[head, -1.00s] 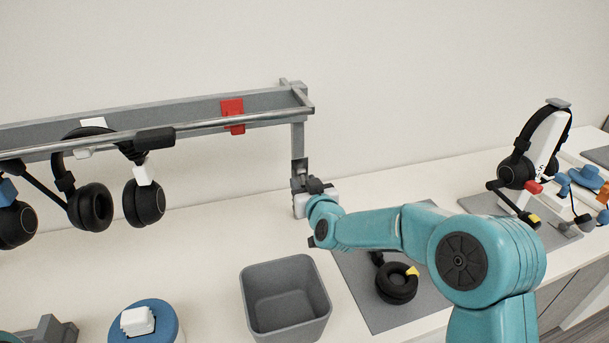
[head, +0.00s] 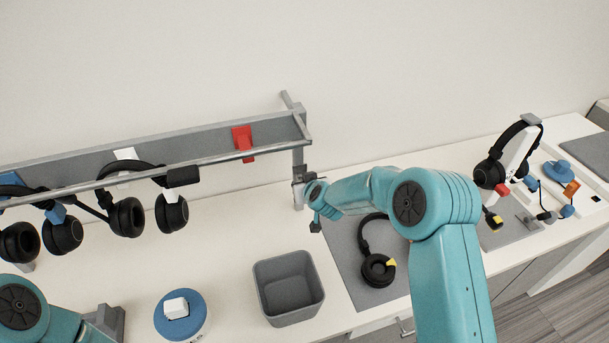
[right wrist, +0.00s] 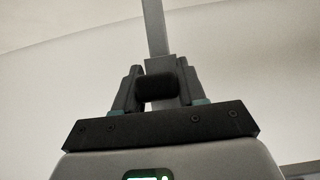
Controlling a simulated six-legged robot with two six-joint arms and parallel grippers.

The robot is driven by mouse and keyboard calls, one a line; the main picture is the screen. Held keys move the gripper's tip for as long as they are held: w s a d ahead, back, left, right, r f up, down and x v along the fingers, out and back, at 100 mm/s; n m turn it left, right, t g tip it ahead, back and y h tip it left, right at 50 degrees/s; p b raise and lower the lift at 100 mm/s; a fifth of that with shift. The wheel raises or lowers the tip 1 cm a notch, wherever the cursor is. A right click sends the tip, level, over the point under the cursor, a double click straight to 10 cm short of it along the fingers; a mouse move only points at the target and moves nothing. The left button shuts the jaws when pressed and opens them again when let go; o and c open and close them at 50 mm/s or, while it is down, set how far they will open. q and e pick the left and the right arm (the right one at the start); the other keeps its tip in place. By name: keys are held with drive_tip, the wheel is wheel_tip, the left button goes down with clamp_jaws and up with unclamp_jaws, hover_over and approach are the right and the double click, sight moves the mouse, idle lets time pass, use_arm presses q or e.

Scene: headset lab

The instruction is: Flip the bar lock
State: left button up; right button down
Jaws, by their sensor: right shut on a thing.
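The rack's round metal bar (head: 225,157) runs along its front, with headphones hanging from it. A grey end post (head: 298,163) comes down from the rack's right end. My right gripper (head: 304,190) is at the lower end of this post, partly hidden by my own wrist. In the right wrist view, my right gripper's fingers (right wrist: 156,92) are shut on a dark handle (right wrist: 157,84). The handle sits in front of a grey upright (right wrist: 154,30). I cannot tell whether the handle is the bar lock.
A grey bin (head: 289,287) stands in front of the rack. A grey mat (head: 345,268) with black headphones (head: 377,268) lies to its right. A blue round stand (head: 181,318) is at lower left. A headset stand (head: 520,155) is at far right.

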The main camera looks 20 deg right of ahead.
drive_tip(key=shift+f, duration=0.1)
idle(0.4)
drive_tip(key=c, duration=0.8)
unclamp_jaws()
drive_tip(key=shift+o, duration=0.4)
drive_tip(key=shift+w, duration=0.1)
drive_tip(key=shift+s+r, duration=0.3)
drive_tip(key=shift+s, duration=0.1)
drive_tip(key=b+v, duration=0.1)
drive_tip(key=v, duration=1.4)
drive_tip(key=shift+s, duration=0.15)
